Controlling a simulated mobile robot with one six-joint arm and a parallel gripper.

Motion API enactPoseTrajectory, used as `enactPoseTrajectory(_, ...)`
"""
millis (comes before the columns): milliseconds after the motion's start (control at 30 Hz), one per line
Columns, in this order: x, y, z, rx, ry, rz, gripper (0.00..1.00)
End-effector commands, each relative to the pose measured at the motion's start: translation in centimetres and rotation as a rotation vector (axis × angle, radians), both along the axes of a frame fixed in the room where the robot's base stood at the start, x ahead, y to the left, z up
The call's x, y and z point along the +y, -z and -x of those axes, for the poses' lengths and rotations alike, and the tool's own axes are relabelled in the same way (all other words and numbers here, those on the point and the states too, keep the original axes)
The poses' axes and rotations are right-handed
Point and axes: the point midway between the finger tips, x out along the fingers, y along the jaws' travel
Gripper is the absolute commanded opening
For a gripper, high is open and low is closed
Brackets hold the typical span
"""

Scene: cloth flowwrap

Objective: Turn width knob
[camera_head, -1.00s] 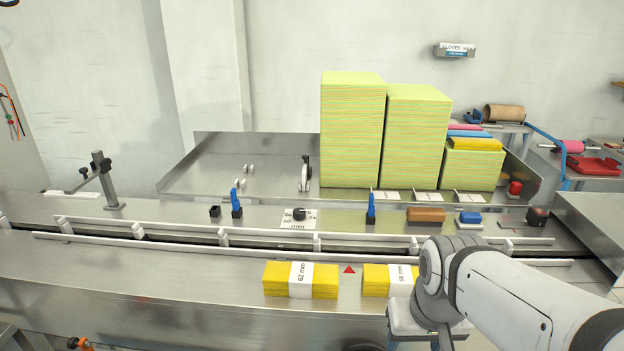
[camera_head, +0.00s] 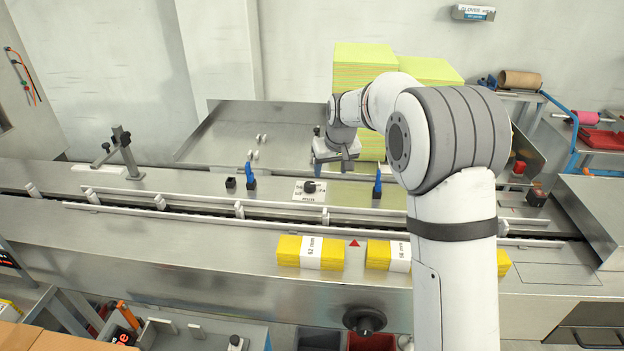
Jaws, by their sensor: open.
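A small black knob (camera_head: 309,187) sits on a white marked plate (camera_head: 301,196) on the conveyor's steel deck; it looks like the width knob. The plate's lettering is too small to read. My gripper (camera_head: 333,165) is open and empty, pointing down. In the picture it shows just above and right of the knob, apart from it. How high it is over the deck, I cannot tell. Another round black knob or handwheel (camera_head: 364,320) is on the machine's front, below the deck.
Blue-handled clamps (camera_head: 250,177) and (camera_head: 377,184) stand either side of the plate. White guide rails (camera_head: 200,210) run in front. Yellow cloth packs (camera_head: 290,252) and (camera_head: 378,255) lie nearer. Tall yellow-green stacks (camera_head: 362,66) stand behind my arm.

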Motion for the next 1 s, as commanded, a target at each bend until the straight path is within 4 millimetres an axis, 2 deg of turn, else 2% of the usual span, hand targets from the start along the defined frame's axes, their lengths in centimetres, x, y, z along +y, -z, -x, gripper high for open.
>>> enactPoseTrajectory(33,1.3,1.3,-1.5,-0.004,-0.017,-0.001,0.57)
enactPoseTrajectory(100,2.7,2.4,-3.2,-0.016,-0.037,-0.005,0.57)
enactPoseTrajectory(233,4.4,3.9,-5.0,-0.029,-0.06,-0.008,0.57)
enactPoseTrajectory(467,5.3,5.7,-6.2,-0.033,-0.068,-0.01,0.57)
enactPoseTrajectory(800,6.0,10.4,-8.0,-0.032,-0.067,-0.009,0.57)
enactPoseTrajectory(1000,6.2,11.5,-8.4,-0.035,-0.067,-0.01,0.57)
